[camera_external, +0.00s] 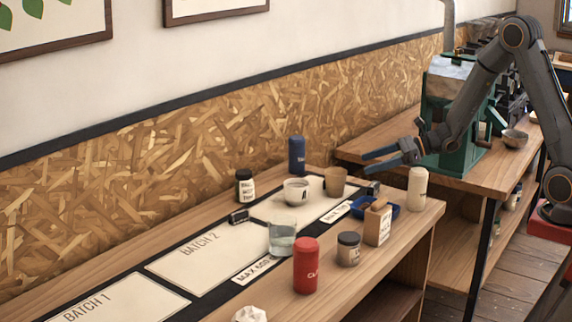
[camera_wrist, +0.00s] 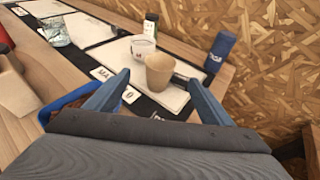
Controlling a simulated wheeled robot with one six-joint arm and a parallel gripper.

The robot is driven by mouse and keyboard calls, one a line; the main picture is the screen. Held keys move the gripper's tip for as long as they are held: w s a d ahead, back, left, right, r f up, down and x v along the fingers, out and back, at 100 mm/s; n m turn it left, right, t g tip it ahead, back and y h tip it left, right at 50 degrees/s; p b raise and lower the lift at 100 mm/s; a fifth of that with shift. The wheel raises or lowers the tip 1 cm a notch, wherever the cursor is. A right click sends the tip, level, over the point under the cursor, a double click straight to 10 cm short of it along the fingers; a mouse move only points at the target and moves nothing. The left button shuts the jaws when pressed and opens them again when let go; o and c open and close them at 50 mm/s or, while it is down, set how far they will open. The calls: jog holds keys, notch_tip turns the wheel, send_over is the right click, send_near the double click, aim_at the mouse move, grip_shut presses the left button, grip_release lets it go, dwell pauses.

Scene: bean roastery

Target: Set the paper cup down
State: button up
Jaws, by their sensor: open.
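The brown paper cup (camera_external: 335,181) stands upright on the pale panel at the far end of the workbench. In the wrist view the paper cup (camera_wrist: 159,72) shows between and just beyond my two blue fingertips, with its open rim facing up. My gripper (camera_external: 366,163) is open and empty. In the external view it is above and to the right of the cup, apart from it. A white cup with a dark mark (camera_external: 296,191) stands just left of the paper cup.
A blue canister (camera_external: 296,155) stands behind the cups, and a dark jar (camera_external: 244,186) to their left. A glass beaker (camera_external: 282,239), a red can (camera_external: 306,266), a paper bag (camera_external: 378,224) and a cream bottle (camera_external: 417,188) stand nearer the front.

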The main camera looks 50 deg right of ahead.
aim_at(336, 177)
notch_tip(336, 177, up, 18)
notch_tip(336, 177, down, 9)
jog(key=s+n+g+h+p, duration=0.25)
jog(key=n+h, duration=0.35)
jog(key=n, duration=0.7)
jog(key=w+a+r+n+t+h, duration=0.1)
jog(key=w+a+r+n+t, duration=0.2)
jog(key=n, duration=0.5)
jog(key=w+a+r+n+t+h, duration=0.1)
jog(key=w+a+r+n+t, duration=0.15)
jog(key=r+n, duration=0.45)
jog(key=shift+n+g, duration=0.3)
jog(key=shift+n, duration=0.4)
notch_tip(336, 177, down, 21)
jog(key=shift+s+a+f, duration=0.15)
jog(key=shift+a+f+p+x, duration=0.15)
jog(key=shift+p+x, duration=0.5)
jog(key=shift+x, duration=1.25)
jog(key=shift+a+f+p+x, duration=0.15)
jog(key=shift+p+x, duration=0.45)
jog(key=shift+x, duration=1.3)
jog(key=shift+s, duration=0.1)
jog(key=c, duration=1.2)
